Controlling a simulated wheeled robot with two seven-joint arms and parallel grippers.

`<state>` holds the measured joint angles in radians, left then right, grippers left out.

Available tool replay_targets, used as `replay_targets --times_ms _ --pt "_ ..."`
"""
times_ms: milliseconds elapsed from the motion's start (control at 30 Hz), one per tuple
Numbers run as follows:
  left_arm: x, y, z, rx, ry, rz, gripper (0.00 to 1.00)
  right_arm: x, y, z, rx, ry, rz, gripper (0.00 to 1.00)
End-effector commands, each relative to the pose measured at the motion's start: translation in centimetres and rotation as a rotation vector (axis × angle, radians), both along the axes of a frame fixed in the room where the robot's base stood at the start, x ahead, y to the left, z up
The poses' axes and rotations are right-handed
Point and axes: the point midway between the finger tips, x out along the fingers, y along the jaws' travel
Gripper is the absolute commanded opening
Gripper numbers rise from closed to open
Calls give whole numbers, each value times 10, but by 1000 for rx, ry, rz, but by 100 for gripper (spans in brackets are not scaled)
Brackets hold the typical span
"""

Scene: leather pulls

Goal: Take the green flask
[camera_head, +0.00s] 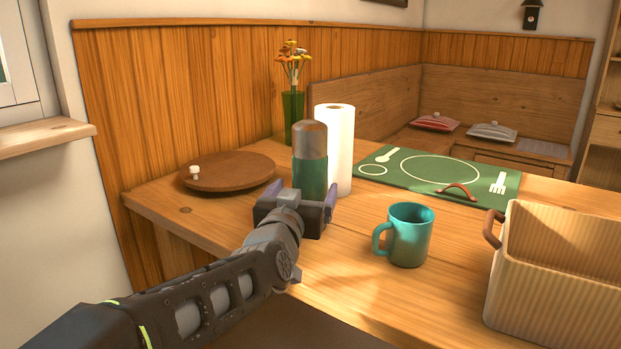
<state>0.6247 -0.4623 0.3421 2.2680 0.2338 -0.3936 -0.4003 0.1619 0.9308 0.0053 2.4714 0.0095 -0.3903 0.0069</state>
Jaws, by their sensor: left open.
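The green flask (310,172) stands upright on the wooden table, with a green body and a grey-brown cap. My left gripper (297,197) is open and right at the flask's near side, its fingers pointing toward it. The purple-grey fingers show to the left and right of the flask's lower part. The base of the flask is hidden behind the gripper, and I cannot tell whether the fingers touch it. My right gripper is out of view.
A paper roll (341,150) stands close behind the flask on the right. A green vase (291,115) with flowers is behind. A round wooden board (230,171) lies left. A teal mug (409,236), a green placemat (450,172) and a ribbed crate (555,283) are right.

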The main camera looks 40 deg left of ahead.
Motion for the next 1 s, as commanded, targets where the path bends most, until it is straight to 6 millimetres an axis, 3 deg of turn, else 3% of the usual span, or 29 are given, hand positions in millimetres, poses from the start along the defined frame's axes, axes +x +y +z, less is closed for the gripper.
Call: replay_targets --times_ms 200,567,900,1000 --pt "19 9 -1 -1 1 1 89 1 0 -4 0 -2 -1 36" --pt "23 10 -2 0 1 0 89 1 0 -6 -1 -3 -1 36" --pt "64 26 -3 -3 1 0 89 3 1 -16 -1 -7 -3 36" --pt "68 28 -2 -1 0 1 89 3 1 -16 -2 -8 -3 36"
